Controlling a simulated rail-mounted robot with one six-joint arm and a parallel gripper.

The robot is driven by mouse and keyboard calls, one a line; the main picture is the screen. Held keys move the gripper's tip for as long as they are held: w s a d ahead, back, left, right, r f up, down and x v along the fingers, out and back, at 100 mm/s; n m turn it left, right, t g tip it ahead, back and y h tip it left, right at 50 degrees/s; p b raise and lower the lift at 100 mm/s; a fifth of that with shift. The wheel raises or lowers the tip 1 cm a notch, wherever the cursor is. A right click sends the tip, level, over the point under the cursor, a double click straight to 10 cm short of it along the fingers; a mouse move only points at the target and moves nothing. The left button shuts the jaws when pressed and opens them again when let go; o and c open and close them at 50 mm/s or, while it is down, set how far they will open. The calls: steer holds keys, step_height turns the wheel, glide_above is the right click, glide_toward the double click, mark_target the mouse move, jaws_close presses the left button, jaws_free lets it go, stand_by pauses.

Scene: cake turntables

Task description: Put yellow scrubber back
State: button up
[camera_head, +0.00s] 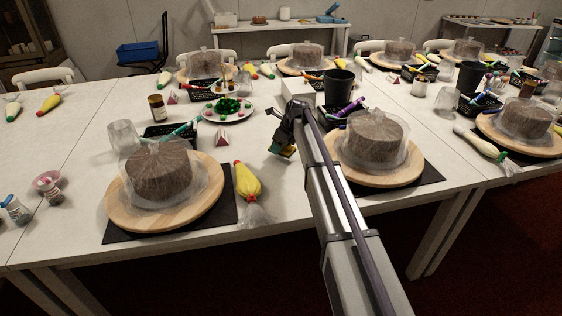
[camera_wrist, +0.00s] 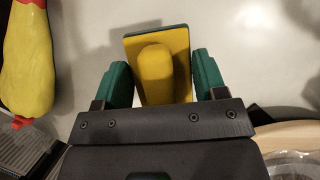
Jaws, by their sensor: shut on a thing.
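The yellow scrubber (camera_wrist: 157,70) has a yellow body with a raised grip and a dark green edge. In the wrist view it is between the two green fingers of my gripper (camera_wrist: 162,82), which is shut on it. In the head view my gripper (camera_head: 283,148) points down over the white table, with the small yellow-and-green scrubber (camera_head: 285,154) at its tip. A shadow in the wrist view suggests the scrubber is a little above the table, but I cannot tell how far.
A yellow piping bag (camera_head: 246,181) lies left of my gripper; it also shows in the wrist view (camera_wrist: 28,62). Wrapped cakes on wooden turntables stand left (camera_head: 118,215) and right (camera_head: 345,165). A plate of green and red sweets (camera_head: 243,116) is behind.

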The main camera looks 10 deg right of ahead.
mark_target(281, 153)
step_height(281, 153, down, 4)
steer(key=b, duration=0.3)
steer(key=shift+b, duration=0.4)
steer(key=shift+r+p, duration=0.3)
steer(key=shift+r, duration=0.05)
steer(key=shift+f+b, duration=0.3)
steer(key=o, duration=0.9)
steer(key=shift+r, duration=0.1)
steer(key=shift+c, duration=0.2)
